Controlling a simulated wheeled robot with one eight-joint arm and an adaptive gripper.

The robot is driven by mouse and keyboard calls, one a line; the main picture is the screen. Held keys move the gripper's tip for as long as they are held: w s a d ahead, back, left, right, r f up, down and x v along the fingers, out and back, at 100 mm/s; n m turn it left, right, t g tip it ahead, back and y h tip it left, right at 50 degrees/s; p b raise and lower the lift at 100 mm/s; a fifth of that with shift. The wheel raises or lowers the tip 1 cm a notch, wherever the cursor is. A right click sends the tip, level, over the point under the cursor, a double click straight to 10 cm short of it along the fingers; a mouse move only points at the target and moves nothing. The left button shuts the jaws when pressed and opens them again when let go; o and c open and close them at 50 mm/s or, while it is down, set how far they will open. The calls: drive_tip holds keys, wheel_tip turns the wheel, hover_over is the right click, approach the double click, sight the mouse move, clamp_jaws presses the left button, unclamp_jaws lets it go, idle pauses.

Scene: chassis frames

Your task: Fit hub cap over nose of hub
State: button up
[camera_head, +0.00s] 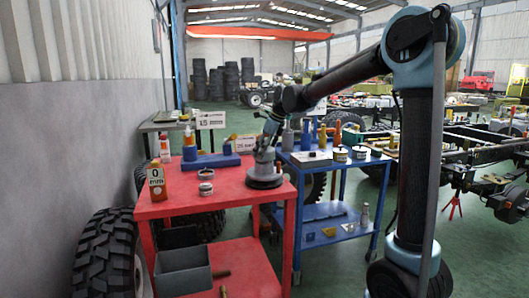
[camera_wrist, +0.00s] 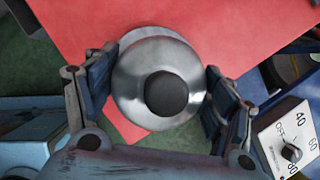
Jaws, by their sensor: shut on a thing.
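In the head view, my gripper (camera_head: 265,151) reaches down at the right end of the red table, directly over a grey, rounded metal hub (camera_head: 264,182) with a wide, dark base. In the wrist view, my gripper (camera_wrist: 163,87) has a finger on each side of a round, shiny silver piece with a dark round centre. I take this piece to be the hub cap (camera_wrist: 188,68), held between the fingers. It lines up closely with the hub below. I cannot tell where cap and hub meet, or whether the cap is seated.
The red table (camera_head: 225,195) also holds an orange bottle (camera_head: 157,183), small tins (camera_head: 206,189) and a blue block (camera_head: 210,162). A blue cart (camera_head: 330,170) with tins and bottles stands close on the right. A large tyre (camera_head: 105,255) stands at the left.

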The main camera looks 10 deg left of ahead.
drive_tip(key=shift+f, duration=1.5)
drive_tip(key=o, duration=1.2)
drive_tip(key=v, duration=1.2)
drive_tip(key=shift+d+f, duration=0.1)
